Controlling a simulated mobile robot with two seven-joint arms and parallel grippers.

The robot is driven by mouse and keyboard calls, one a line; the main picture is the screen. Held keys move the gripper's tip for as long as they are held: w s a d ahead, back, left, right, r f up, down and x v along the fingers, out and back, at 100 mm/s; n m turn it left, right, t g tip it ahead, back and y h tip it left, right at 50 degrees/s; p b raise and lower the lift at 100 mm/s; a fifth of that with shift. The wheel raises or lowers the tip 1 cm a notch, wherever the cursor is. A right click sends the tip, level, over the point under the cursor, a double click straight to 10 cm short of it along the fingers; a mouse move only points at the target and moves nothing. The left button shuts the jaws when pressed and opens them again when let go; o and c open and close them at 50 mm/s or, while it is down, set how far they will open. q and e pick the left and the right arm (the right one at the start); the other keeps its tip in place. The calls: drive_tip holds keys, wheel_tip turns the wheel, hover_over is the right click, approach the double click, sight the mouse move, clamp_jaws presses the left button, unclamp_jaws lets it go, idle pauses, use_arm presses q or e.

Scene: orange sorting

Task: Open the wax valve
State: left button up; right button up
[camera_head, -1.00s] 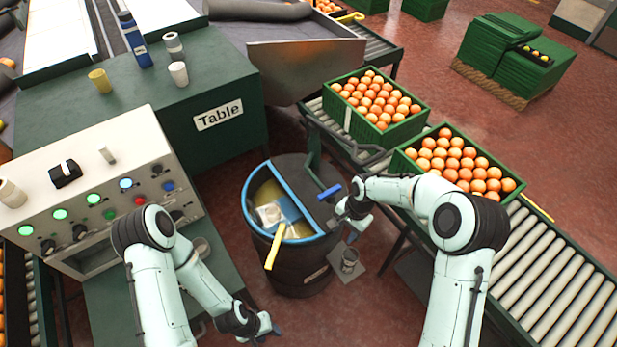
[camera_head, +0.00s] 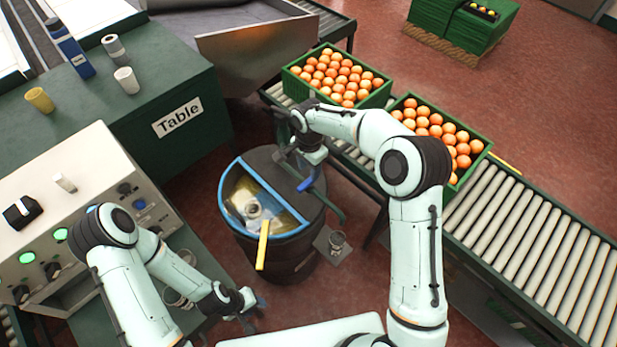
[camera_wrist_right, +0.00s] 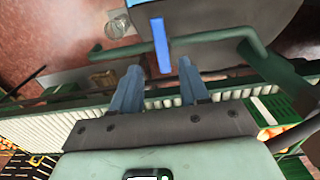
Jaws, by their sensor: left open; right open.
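The wax valve's blue handle (camera_head: 305,184) sits on a green pipe (camera_head: 322,203) at the right side of the dark wax barrel (camera_head: 290,250). My right gripper (camera_head: 314,163) is just behind the handle in the head view. In the right wrist view, my right gripper (camera_wrist_right: 158,75) is open and empty. The blue handle (camera_wrist_right: 161,45) stands upright in that picture, in line with the gap between the fingers. Whether they touch is unclear. My left gripper (camera_head: 258,312) is open and empty, low in front of the barrel.
The barrel has a blue-rimmed open half with a yellow-handled tool (camera_head: 263,245) in it. A small cup (camera_head: 337,240) stands on a plate beside the barrel. Orange crates (camera_head: 345,103) sit on the roller conveyor (camera_head: 520,240). A control panel (camera_head: 85,165) is at the left.

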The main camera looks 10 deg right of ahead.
sight(309, 181)
wheel_tip(309, 181, down, 6)
drive_tip(key=shift+w+f, duration=0.15)
drive_tip(key=shift+f, duration=0.1)
clamp_jaws()
